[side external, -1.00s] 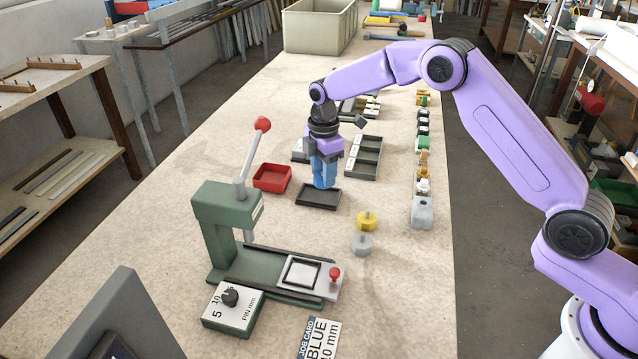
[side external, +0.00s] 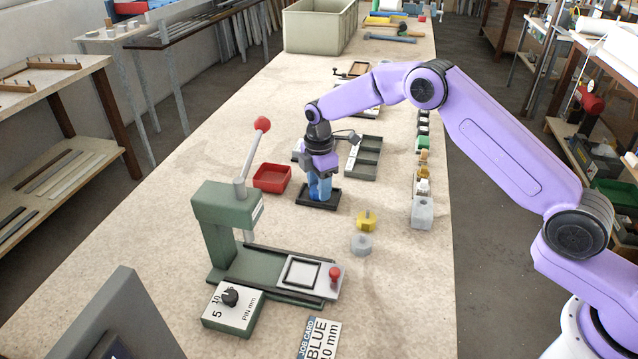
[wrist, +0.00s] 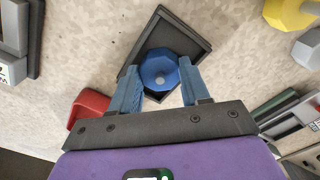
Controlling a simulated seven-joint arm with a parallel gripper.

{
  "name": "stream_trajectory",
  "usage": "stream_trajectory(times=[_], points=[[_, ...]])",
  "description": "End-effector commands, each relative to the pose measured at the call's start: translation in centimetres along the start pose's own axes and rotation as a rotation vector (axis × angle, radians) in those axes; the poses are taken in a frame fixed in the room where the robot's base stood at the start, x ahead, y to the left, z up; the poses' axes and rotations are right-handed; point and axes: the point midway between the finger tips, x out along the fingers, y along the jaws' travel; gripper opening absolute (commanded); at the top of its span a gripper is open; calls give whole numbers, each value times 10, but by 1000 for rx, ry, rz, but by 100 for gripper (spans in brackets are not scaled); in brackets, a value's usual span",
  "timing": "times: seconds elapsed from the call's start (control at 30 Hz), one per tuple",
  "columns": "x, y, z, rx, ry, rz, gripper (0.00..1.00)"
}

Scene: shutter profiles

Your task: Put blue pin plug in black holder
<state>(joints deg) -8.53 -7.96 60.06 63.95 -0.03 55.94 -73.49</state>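The blue pin plug (wrist: 159,70) is an eight-sided blue piece with a pale round centre. It sits between the blue fingertips of my gripper (wrist: 161,78), which press on its two sides. In the side external view my gripper (side external: 320,188) points down over the black holder (side external: 304,201), a shallow dark rectangular tray. In the wrist view the plug is within the outline of the holder (wrist: 186,30). Whether its underside rests on the holder's floor is hidden.
A red tray (side external: 272,178) lies just left of the holder. A yellow plug (side external: 366,221) and a grey plug (side external: 361,244) stand to the right. A green lever press (side external: 225,235) stands in front. A grey compartment tray (side external: 367,158) lies behind right.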

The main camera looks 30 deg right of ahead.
Motion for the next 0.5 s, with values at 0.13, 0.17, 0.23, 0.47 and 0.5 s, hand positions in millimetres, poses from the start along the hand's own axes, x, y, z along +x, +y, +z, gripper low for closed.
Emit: stream_trajectory(times=[0.13, 0.17, 0.23, 0.47, 0.5], points=[[0, 0, 0, 0, 0, 0, 71], [0, 0, 0, 0, 0, 0, 71], [0, 0, 0, 0, 0, 0, 71], [-6, 0, 0, 0, 0, 1, 71], [-11, 0, 0, 0, 0, 1, 71]])
